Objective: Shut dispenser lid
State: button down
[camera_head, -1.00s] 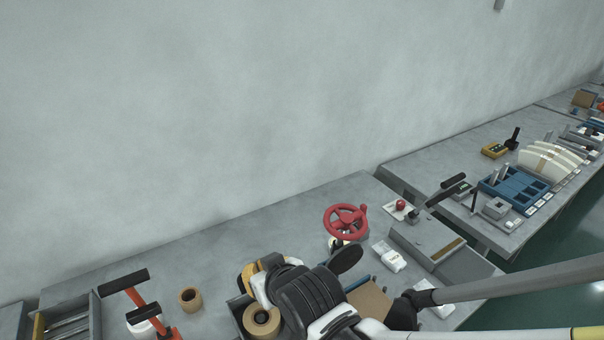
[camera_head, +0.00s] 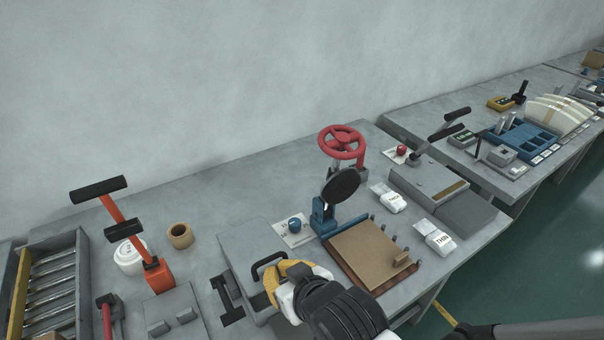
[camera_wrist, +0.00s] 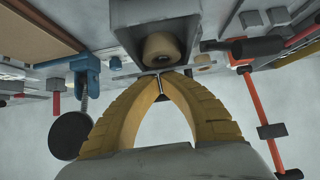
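The dispenser's grey lid (camera_head: 245,242) is spread flat over the box in the head view, with a dark handle (camera_head: 268,262) on its right part. The tan roll (camera_wrist: 160,47) shows inside the grey dispenser box (camera_wrist: 127,22) in the wrist view, which is upside down. The roll is hidden in the head view. My gripper (camera_head: 283,271) is at the lid's right side, close to the handle. In the wrist view its yellow fingertips (camera_wrist: 161,74) meet, with nothing clearly held, right by the lid's edge. I cannot tell whether they touch it or whether the lid is fully down.
A tan ring (camera_head: 180,236), a white jar (camera_head: 129,257) and an orange lever tool (camera_head: 156,279) stand left.

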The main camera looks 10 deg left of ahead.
aim_at(281, 280)
jog(key=shift+s+d+f+b, duration=0.15)
jog(key=shift+f+b, duration=0.35)
jog(key=shift+f, duration=0.2)
jog(key=shift+s+d+f+b, duration=0.1)
jog(key=shift+s+f+b, duration=0.05)
jog(key=shift+f+b, duration=0.4)
jog(key=shift+f, duration=0.2)
jog(key=shift+r, duration=0.1)
